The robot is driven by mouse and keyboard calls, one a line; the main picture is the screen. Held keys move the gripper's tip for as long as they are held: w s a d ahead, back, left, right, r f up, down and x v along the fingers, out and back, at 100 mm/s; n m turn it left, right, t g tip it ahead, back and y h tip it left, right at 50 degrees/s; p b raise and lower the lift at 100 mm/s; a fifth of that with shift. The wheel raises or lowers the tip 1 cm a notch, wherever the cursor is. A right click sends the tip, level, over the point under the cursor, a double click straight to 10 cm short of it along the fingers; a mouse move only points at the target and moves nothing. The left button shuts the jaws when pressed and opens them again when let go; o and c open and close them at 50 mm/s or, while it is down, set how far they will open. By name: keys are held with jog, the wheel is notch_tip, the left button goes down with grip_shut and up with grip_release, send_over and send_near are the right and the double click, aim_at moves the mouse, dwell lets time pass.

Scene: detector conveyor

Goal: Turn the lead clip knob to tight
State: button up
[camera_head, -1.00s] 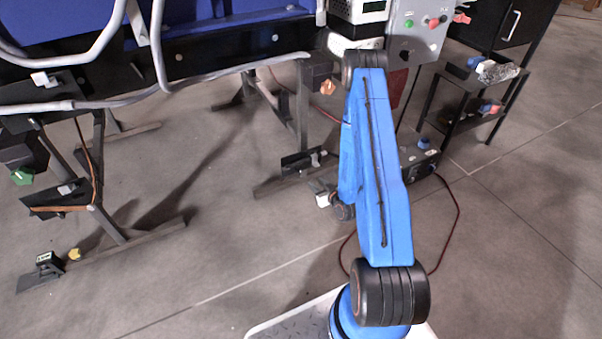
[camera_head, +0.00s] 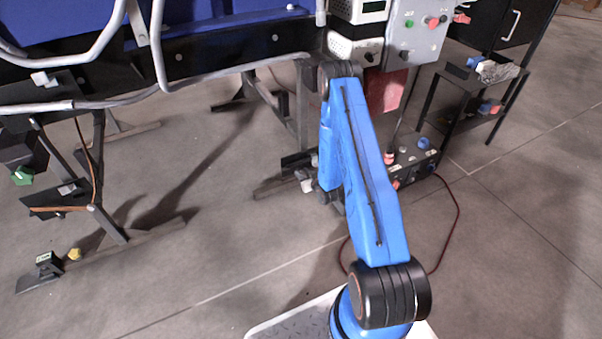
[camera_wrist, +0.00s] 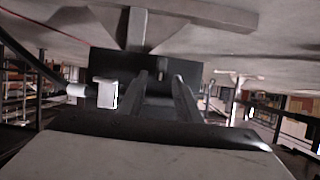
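In the wrist view a dark plate (camera_wrist: 115,62) carries a pale, T-shaped knob (camera_wrist: 106,92) on its left side. I cannot tell for sure that this is the lead clip knob, and I can read no marking on it. My gripper (camera_wrist: 163,76) points at the plate with two dark fingers parallel and apart, and nothing shows between them. The knob is left of both fingers, apart from them. In the head view my gripper is mostly hidden by my blue arm, near a small black bracket (camera_head: 294,162) on the frame's leg.
A black floor unit (camera_head: 418,160) with a blue knob (camera_head: 423,143) is right of my arm. A green knob (camera_head: 22,177) is far left.

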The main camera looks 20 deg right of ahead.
jog(key=shift+x, duration=1.25)
jog(key=shift+c, duration=0.3)
grip_shut()
jog(key=shift+d, duration=0.1)
jog(key=shift+d+f+m+t+y, duration=0.4)
jog(key=shift+m+y, duration=0.75)
jog(key=shift+m, duration=1.1)
jog(key=shift+d+f+m+t+y, duration=0.2)
jog(key=shift+m+t+y, duration=0.35)
jog(key=shift+m+y, duration=1.15)
jog(key=shift+d+f+m+t+y, duration=0.3)
jog(key=shift+m+t+y, duration=0.25)
jog(key=shift+m, duration=2.2)
